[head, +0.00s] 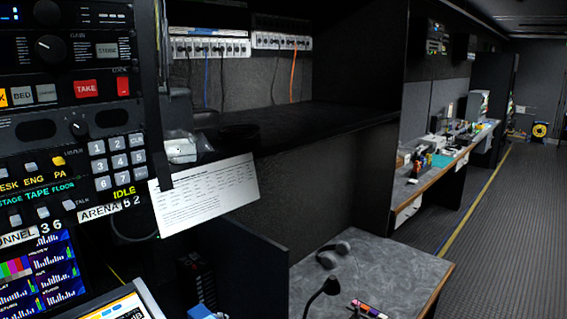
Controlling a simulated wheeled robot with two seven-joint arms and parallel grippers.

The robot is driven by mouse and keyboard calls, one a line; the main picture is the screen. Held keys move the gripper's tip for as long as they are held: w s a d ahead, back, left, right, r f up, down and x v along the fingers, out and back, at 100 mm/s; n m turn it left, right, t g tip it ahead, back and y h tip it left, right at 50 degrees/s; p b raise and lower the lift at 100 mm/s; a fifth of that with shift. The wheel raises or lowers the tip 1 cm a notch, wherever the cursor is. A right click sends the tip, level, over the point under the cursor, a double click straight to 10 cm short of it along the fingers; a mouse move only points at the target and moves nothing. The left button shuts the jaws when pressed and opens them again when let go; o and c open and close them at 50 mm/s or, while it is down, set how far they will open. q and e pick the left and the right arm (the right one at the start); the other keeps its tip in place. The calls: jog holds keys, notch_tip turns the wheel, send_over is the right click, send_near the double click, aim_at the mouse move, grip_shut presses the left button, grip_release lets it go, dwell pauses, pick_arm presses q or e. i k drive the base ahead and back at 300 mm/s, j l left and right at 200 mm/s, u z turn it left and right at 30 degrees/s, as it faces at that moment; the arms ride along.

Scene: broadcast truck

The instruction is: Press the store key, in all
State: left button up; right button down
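The store key (107,49) is a small grey rectangular key lettered STORE. It sits on the dark upper panel of the equipment rack (68,22) at the left of the head view. A black knob (50,48) is to its left, beside the word GAIN. Nothing covers the key. I cannot tell whether it is pressed in. Neither of my grippers shows in this view.
Below the key are a red TAKE button (87,89), a red lock switch (123,86) and a grey number keypad (117,160). A printed sheet (208,193) hangs right of the rack. A desk (400,262) holds headphones (333,255). The aisle (500,220) at right is clear.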

aim_at(104, 51)
jog(key=u, duration=1.6)
